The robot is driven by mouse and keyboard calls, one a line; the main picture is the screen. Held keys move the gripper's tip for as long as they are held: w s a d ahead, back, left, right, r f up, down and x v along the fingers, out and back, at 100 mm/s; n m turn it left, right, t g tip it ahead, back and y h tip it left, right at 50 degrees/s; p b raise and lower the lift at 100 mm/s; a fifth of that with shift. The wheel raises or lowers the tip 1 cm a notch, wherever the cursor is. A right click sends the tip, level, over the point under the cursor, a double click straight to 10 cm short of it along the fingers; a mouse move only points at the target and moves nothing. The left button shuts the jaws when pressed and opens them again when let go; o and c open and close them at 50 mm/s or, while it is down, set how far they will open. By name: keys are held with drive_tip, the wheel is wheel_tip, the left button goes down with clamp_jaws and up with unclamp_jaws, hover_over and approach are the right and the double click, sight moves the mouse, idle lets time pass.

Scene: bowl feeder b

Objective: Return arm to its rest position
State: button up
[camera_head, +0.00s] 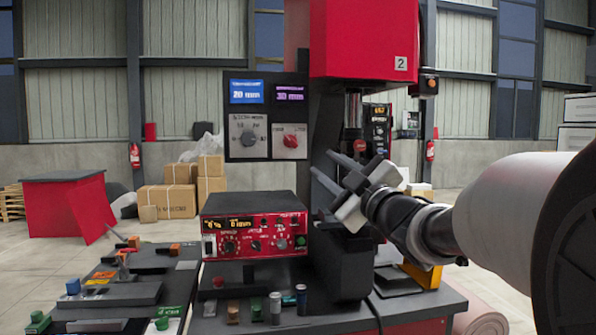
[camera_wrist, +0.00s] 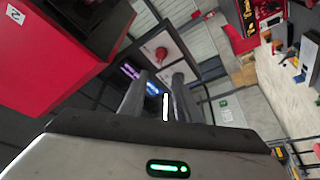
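My gripper (camera_head: 322,163) is raised in front of the red-headed press machine (camera_head: 364,40), above and to the right of the red control box (camera_head: 254,230). Its two grey fingers point up and to the left in the head view. In the wrist view my gripper (camera_wrist: 160,78) shows its fingers spread apart with nothing between them. The gripper hides part of the machine's column. My arm comes in from the right edge of the head view.
A panel with displays and knobs (camera_head: 268,118) stands behind the control box. Below are a dark work table with fixtures (camera_head: 110,293) and a row of small cylinders (camera_head: 274,308). Cardboard boxes (camera_head: 168,202) and a red table (camera_head: 65,206) stand farther back on open floor.

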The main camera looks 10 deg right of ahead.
drive_tip(key=shift+v, duration=0.85)
drive_tip(key=s+d+f+m+g+h, duration=0.3)
drive_tip(key=s+f+m+g+h, duration=0.3)
drive_tip(key=s+f+m+h, duration=0.45)
drive_tip(key=s+a+f+m+g+y, duration=0.15)
drive_tip(key=s+a+f+g, duration=0.25)
drive_tip(key=s+f, duration=0.4)
drive_tip(key=s+a+f+m+g+y, duration=0.1)
drive_tip(key=s+a+f+g+y, duration=0.25)
drive_tip(key=s+f, duration=0.5)
wheel_tip(320, 180, up, 22)
drive_tip(key=s+a+g+p, duration=0.1)
drive_tip(key=p, duration=2.2)
drive_tip(key=shift+s+h, duration=0.2)
drive_tip(key=shift+h, duration=0.15)
